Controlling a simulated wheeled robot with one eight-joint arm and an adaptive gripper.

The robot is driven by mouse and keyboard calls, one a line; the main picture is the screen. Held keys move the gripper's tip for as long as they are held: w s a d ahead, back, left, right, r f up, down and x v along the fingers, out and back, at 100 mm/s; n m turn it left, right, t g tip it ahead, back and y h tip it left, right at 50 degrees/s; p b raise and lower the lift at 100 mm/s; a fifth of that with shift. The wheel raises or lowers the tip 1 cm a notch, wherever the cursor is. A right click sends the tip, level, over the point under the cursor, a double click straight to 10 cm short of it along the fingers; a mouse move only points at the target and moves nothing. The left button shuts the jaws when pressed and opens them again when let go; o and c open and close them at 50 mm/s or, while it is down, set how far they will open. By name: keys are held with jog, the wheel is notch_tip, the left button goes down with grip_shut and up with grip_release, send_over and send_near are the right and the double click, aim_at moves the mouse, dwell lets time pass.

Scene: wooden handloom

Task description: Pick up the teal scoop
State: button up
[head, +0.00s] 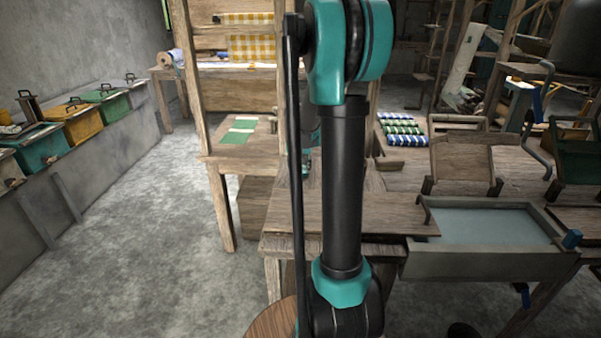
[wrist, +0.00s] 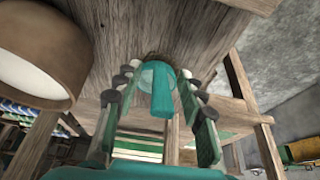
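The teal scoop (wrist: 160,88) shows in the middle of the wrist view. Its rounded, pale-toned end lies against or close to a wooden board, and a narrower teal part points toward my gripper (wrist: 160,82). The fingers are spread to the left and right of the scoop, with a small gap visible on each side, so my gripper looks open around it. Whether any pad touches it is hard to tell. In the head view my arm covers the middle, and I cannot make out the scoop there.
A brown round vessel (wrist: 35,65) with a pale face is close on the left in the wrist view. In the head view, a grey tray (head: 485,225) sits at right, striped rolls (head: 402,131) lie behind, and coloured boxes (head: 80,125) line the left wall. The left floor is clear.

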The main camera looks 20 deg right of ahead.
jog(key=shift+x, duration=1.4)
grip_shut()
